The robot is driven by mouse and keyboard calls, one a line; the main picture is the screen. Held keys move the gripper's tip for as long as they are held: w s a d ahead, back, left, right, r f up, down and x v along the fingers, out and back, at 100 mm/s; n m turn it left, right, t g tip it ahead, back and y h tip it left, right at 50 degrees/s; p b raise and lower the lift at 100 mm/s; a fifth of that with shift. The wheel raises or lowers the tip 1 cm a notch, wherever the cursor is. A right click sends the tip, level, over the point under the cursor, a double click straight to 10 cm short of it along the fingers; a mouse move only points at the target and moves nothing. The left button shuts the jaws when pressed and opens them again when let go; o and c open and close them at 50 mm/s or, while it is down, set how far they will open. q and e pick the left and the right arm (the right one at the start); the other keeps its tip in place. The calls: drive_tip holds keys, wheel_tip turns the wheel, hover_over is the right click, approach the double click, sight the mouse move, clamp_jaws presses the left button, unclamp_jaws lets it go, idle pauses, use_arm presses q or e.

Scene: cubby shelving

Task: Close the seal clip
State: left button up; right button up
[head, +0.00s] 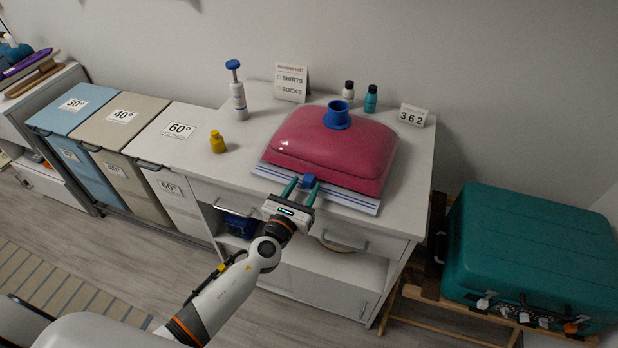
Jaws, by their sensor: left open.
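A pink vacuum bag (330,148) lies puffed up on the white counter, with a blue round valve (337,115) on top. A pale seal strip with blue lines (345,197) runs along its front edge. The small blue seal clip (309,181) sits on this strip, left of its middle. My left gripper (300,186) is open at the strip, its green fingers on either side of the clip. I cannot tell whether the fingers touch it. My right gripper is not in view.
Laundry bins are at left; a teal suitcase (535,255) is at right.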

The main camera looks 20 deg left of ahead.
sight(307, 184)
use_arm(q)
drive_tip(key=shift+w+d, duration=0.2)
drive_tip(key=shift+w, duration=1.55)
clamp_jaws()
